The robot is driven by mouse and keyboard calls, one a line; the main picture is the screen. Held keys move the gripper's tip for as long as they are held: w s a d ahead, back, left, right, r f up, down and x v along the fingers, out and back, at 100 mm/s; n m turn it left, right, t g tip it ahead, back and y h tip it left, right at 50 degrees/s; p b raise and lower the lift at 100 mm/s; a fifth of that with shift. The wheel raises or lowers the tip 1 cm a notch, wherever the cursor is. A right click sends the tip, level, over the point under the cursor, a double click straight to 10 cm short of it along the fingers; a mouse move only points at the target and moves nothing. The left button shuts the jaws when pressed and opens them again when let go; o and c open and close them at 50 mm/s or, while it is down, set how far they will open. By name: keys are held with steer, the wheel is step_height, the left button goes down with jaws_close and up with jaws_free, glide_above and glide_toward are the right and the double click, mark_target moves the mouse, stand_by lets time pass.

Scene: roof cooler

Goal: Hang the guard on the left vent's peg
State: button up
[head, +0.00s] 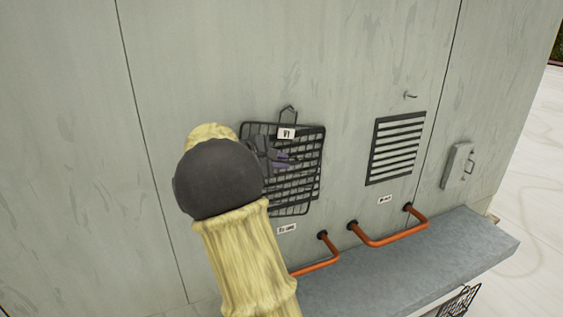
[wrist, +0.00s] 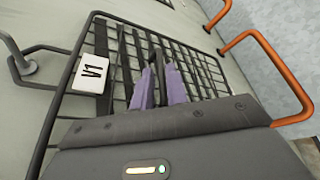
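The guard (head: 312,178) is a black wire grid with a white V1 tag (head: 286,133) and a wire loop on top. It stands in front of the left vent, which it mostly hides. In the wrist view the guard (wrist: 118,62) fills the middle. A grey peg (wrist: 25,66) shows within the outline of the loop (wrist: 52,48); I cannot tell whether the loop rests on it. My gripper (head: 283,158) is at the guard's front, its purple fingers (wrist: 161,88) closed around a dark handle piece of the guard. My arm hides the guard's left side in the head view.
A right vent (head: 397,148) with a bare peg (head: 410,95) above it is on the same wall. Orange pipes (head: 385,240) stick out below, over a grey ledge (head: 440,255). A grey handled box (head: 457,166) is at right. Another wire grid (head: 459,302) is at the bottom.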

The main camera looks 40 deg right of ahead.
steer(key=shift+o, duration=1.4)
steer(key=shift+s+d, duration=0.1)
steer(key=shift+s, duration=0.1)
steer(key=shift+w, duration=0.1)
steer(key=b+v, duration=0.5)
steer(key=v, duration=1.2)
steer(key=shift+a+r, duration=0.15)
steer(key=shift+a, duration=0.1)
